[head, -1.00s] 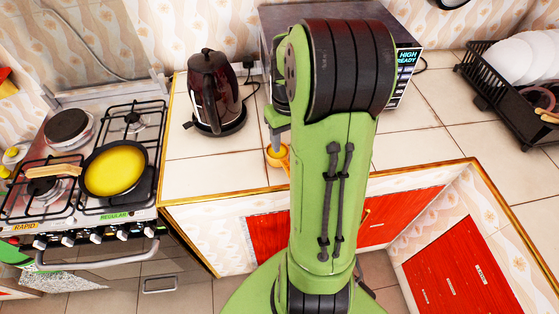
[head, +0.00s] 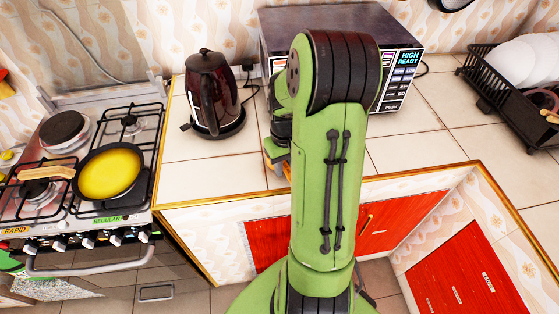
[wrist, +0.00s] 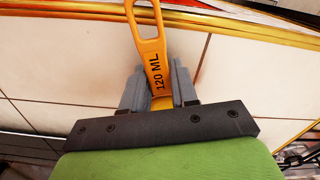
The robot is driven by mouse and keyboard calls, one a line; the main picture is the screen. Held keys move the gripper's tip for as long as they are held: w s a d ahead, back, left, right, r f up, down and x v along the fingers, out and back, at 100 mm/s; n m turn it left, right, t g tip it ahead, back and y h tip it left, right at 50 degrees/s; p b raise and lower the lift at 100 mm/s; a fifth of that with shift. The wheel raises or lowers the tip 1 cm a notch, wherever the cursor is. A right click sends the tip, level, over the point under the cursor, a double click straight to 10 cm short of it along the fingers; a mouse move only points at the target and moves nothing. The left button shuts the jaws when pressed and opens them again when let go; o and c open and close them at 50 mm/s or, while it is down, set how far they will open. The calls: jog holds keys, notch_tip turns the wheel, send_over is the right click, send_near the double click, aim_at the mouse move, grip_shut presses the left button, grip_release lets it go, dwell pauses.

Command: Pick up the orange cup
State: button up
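The orange cup (wrist: 154,62) shows in the wrist view as a flat orange handle marked "120 ML" with a hole at its far end. My gripper (wrist: 160,92) has one grey finger on each side of the handle's near part. The fingers sit close together against the handle's sides, with no clear gap. The cup's bowl is hidden under my gripper. In the head view my green arm covers most of the cup and gripper, at the counter's front edge.
A dark red kettle (head: 213,95) stands left of my arm, and a microwave (head: 400,75) is behind it. The stove (head: 75,215) on the left holds a yellow pan (head: 110,173). A black dish rack (head: 490,92) with plates is at right. Counter tiles between are clear.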

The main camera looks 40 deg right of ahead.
aim_at(285, 165)
grip_shut()
jog(key=shift+r, duration=0.1)
jog(key=shift+r+p, duration=1.4)
jog(key=shift+r, duration=3.5)
